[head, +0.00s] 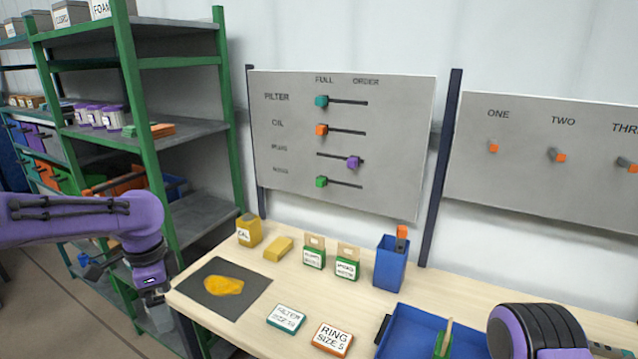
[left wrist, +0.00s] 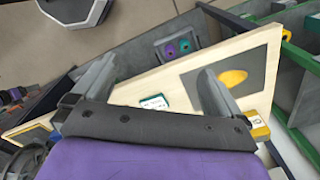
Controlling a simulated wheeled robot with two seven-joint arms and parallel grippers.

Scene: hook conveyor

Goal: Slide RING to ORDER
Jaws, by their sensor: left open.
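The slider board (head: 410,190) stands behind the table, with columns FULL and ORDER. Its rows read FILTER, OIL and two lower labels too blurred to read; I cannot tell which one is RING. The teal knob (head: 321,101), orange knob (head: 321,130) and green knob (head: 321,181) sit at the FULL end. The purple knob (head: 354,162) sits near the ORDER end. My left gripper (head: 154,292) is open and empty left of the table's edge, well below and apart from the board; its spread fingers show in the left wrist view (left wrist: 155,88). My right gripper is hidden.
The table (head: 255,325) holds a dark mat (head: 255,285) with a yellow piece, a RING SIZE 5 box (head: 332,339), a FILTER box (head: 287,318) and blue bins (head: 389,265). Green shelving (head: 150,170) stands left.

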